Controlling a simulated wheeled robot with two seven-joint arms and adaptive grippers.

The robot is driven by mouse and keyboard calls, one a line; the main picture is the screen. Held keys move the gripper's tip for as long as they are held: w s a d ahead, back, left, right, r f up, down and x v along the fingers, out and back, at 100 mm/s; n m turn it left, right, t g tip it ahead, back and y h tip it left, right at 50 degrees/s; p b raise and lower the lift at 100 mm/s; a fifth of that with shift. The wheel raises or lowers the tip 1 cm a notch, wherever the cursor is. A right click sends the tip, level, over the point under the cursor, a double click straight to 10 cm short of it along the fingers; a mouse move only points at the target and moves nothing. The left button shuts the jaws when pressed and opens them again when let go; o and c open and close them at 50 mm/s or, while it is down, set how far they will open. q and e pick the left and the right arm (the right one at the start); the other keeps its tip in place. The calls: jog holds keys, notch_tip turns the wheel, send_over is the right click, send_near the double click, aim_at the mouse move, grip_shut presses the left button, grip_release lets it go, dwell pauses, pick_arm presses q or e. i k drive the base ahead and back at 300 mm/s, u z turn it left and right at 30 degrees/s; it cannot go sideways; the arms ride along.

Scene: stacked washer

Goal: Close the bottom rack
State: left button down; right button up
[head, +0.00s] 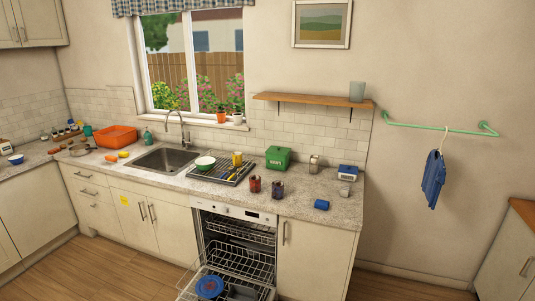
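Wire racking (240,234) also shows higher inside the dishwasher. The lowered door is mostly hidden by the rack and the frame edge. Neither of my grippers is in view.
Closed cabinets flank the dishwasher. Wooden floor (100,270) is clear on the left.

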aim_at(203, 299)
jog(key=z, duration=0.25)
jog(key=i, duration=1.65)
jog(key=z, duration=0.3)
